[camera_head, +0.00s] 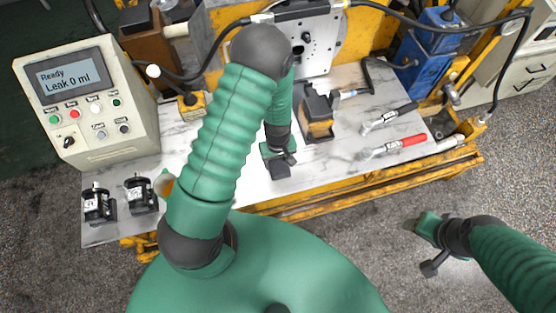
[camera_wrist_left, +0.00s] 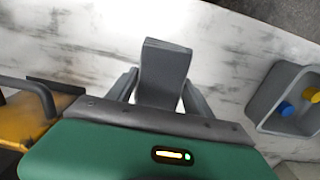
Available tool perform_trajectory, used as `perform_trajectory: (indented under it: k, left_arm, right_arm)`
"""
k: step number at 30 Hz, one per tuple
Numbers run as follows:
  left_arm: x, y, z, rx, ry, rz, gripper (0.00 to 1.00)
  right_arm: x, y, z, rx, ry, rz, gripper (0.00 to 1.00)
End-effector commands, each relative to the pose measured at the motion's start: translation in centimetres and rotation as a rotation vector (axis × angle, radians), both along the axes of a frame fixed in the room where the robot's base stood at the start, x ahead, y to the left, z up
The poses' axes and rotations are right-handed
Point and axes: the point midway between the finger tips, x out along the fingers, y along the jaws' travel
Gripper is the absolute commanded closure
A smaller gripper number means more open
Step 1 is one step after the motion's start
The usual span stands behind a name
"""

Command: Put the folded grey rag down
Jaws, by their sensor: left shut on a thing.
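My left gripper (camera_head: 279,160) is over the front middle part of the marbled bench top. In the left wrist view, my left gripper (camera_wrist_left: 160,92) is shut on the folded grey rag (camera_wrist_left: 164,68), a flat grey piece sticking out between the two fingers. The bench top lies behind it; I cannot tell whether the rag touches it. In the head view the rag is hard to tell from the dark fingers. My right gripper (camera_head: 432,245) is off the bench at the lower right, over the floor; its finger opening is unclear.
The marbled bench top (camera_head: 225,195) has bare room around the left gripper. A tester with a display (camera_head: 88,95) and two small black devices (camera_head: 140,193) stand left. A black-and-yellow block (camera_head: 319,112) and a red-handled tool (camera_head: 395,147) lie right. The wrist view shows a grey tray (camera_wrist_left: 262,100) with blue and yellow pieces.

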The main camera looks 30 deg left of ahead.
Motion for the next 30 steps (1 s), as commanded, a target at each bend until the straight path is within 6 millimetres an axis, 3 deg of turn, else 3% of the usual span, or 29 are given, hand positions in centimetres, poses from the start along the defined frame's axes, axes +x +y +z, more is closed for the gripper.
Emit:
perform_trajectory:
  k: [6, 20, 23, 30]
  left_arm:
    - [0.0, 0.0, -0.1, 0.0, 0.001, 0.0, 0.19]
    - [0.0, 0.0, 0.1, 0.0, 0.001, 0.0, 0.19]
    - [0.1, 0.0, 1.0, 0.001, -0.001, 0.0, 0.19]
    - [0.2, 0.0, 7.1, 0.001, -0.006, -0.002, 0.19]
  right_arm:
    - [0.0, 0.0, -0.1, 0.0, 0.0, 0.0, 0.36]
    - [0.0, 0.0, 0.1, 0.0, 0.0, 0.0, 0.36]
    - [0.0, 0.0, 0.2, 0.0, 0.0, 0.0, 0.36]
    - [0.0, 0.0, 0.9, 0.0, 0.0, 0.0, 0.36]
